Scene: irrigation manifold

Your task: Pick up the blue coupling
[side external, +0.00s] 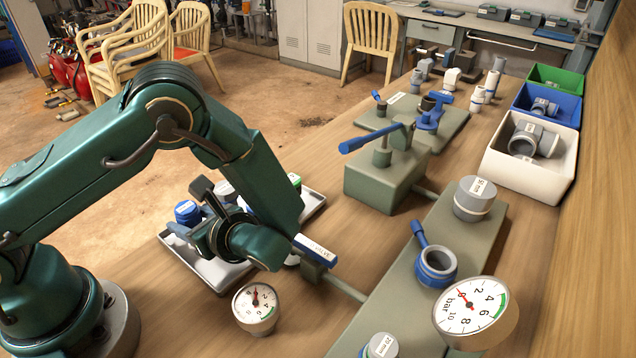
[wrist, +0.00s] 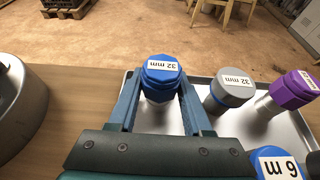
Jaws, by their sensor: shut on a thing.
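The blue coupling (wrist: 161,78), with a white "32 mm" label on its top, stands between the two fingers of my gripper (wrist: 160,100) in the wrist view. The fingers press on it from both sides, so my gripper is shut on it. In the side view the blue coupling (side external: 187,211) shows at the left part of the grey tray (side external: 312,205), with my gripper (side external: 190,212) around it. The coupling looks upright. Its lower end is hidden, so I cannot tell whether it touches the tray.
In the wrist view a grey coupling (wrist: 231,88), a purple coupling (wrist: 293,90) and a blue-capped part (wrist: 275,163) stand right of my gripper. A pressure gauge (side external: 255,306) lies near the arm. The manifold (side external: 430,262) and bins (side external: 531,150) stand further right.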

